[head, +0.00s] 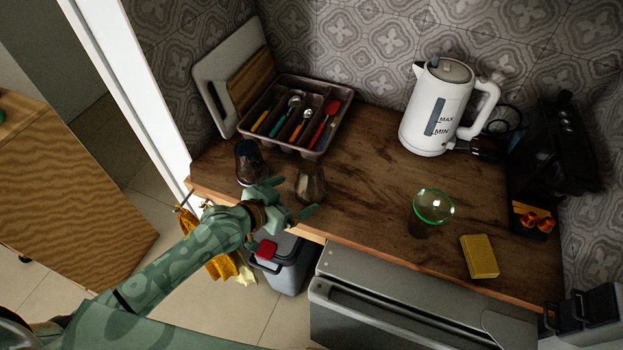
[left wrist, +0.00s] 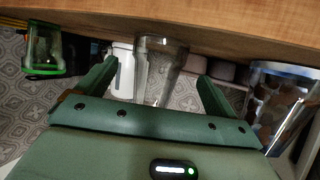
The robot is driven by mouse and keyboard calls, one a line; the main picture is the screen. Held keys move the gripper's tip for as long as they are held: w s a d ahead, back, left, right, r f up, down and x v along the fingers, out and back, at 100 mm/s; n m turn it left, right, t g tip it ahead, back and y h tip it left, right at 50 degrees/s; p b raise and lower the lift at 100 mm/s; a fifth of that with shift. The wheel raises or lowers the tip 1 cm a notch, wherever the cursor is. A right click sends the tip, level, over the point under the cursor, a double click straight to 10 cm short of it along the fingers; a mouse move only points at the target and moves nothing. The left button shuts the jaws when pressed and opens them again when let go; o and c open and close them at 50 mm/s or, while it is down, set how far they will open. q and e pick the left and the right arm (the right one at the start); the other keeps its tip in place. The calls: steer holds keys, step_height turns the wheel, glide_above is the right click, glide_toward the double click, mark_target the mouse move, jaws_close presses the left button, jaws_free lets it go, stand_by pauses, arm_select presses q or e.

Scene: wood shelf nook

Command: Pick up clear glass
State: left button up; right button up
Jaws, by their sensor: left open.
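A clear glass (head: 311,183) stands on the wooden counter, just beyond my left gripper (head: 297,197) in the head view. In the left wrist view the clear glass (left wrist: 158,65) shows between the two fingers of my left gripper (left wrist: 160,82). The left gripper is open, with one finger on each side of the glass in that view. I cannot tell whether a finger touches it. The right gripper is not in view.
A dark patterned glass (head: 249,163) stands close to the left of my gripper. A green-rimmed glass (head: 433,208), a yellow sponge (head: 480,256) and a white kettle (head: 435,110) stand to the right. A cutlery tray (head: 335,138) is behind. The counter's middle (head: 370,185) is clear.

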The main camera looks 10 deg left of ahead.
mark_target(311, 186)
arm_select(q)
steer(key=b+x, duration=0.1)
steer(key=x, duration=0.6)
steer(key=shift+b, duration=0.4)
steer(key=shift+r, duration=0.15)
steer(key=shift+c, duration=1.2)
steer(key=c, duration=0.9)
